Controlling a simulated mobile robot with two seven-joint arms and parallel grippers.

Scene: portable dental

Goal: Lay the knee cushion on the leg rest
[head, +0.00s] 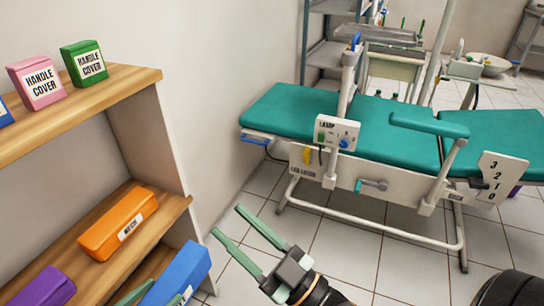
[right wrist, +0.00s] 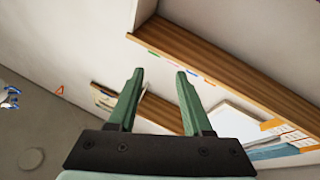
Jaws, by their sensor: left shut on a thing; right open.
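A blue block-like cushion (head: 182,272) is at the bottom of the head view, beside the shelf; its label is too cut off to read, so I cannot confirm it is the knee cushion. My left gripper (head: 158,293) is shut on it, its green fingers partly out of frame. My right gripper (head: 245,232) is open and empty over the floor, between shelf and chair; its open fingers also show in the right wrist view (right wrist: 160,100). The teal dental chair (head: 380,122) is flat and in sections. Its left end section (head: 278,112), likely the leg rest, is bare.
The wooden shelf (head: 150,76) at left holds pink (head: 38,82) and green (head: 84,63) handle cover boxes, an orange neck cushion (head: 118,222) and a purple cushion (head: 45,288). A control post (head: 338,133) and armrest (head: 430,126) rise from the chair. Tiled floor is clear between.

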